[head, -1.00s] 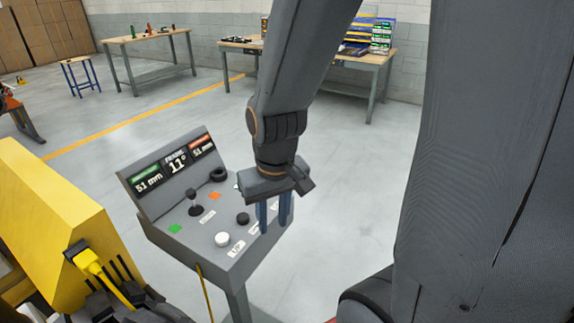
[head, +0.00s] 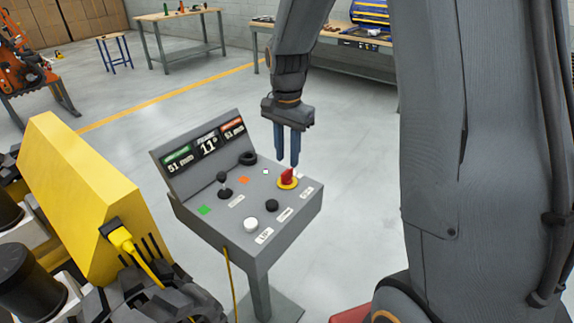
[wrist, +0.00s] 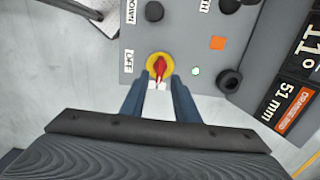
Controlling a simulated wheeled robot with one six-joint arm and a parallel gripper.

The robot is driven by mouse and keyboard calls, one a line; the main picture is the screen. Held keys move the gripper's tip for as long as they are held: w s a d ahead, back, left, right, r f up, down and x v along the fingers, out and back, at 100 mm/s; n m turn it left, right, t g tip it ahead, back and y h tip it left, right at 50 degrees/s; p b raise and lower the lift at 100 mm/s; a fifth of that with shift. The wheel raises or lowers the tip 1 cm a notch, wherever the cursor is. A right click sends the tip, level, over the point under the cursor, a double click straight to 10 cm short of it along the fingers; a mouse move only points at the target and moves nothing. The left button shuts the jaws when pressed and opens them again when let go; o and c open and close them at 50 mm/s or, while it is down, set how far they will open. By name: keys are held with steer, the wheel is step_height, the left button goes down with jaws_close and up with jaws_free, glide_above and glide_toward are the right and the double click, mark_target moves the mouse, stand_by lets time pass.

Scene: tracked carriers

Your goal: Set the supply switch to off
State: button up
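The supply switch (head: 288,177) is a red rotary handle on a yellow round base, near the right edge of the grey console (head: 262,249). In the wrist view the red switch (wrist: 160,67) lies just beyond my fingertips, its handle lined up roughly with the fingers' direction. My gripper (head: 287,164) points down above and slightly behind the switch in the head view. Its two blue fingers (wrist: 160,88) are apart with nothing between them. I cannot tell whether a fingertip touches the switch.
The console also carries a black joystick (head: 224,186), a white button (head: 250,224), black knobs (head: 271,206) and a display panel (head: 207,146). A yellow machine (head: 85,200) with a cable stands at left. Workbenches (head: 181,38) stand at the back. Open floor lies right of the console.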

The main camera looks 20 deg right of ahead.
mark_target(287, 170)
steer(key=shift+f+p, duration=0.45)
steer(key=shift+f, duration=1.8)
jaws_close()
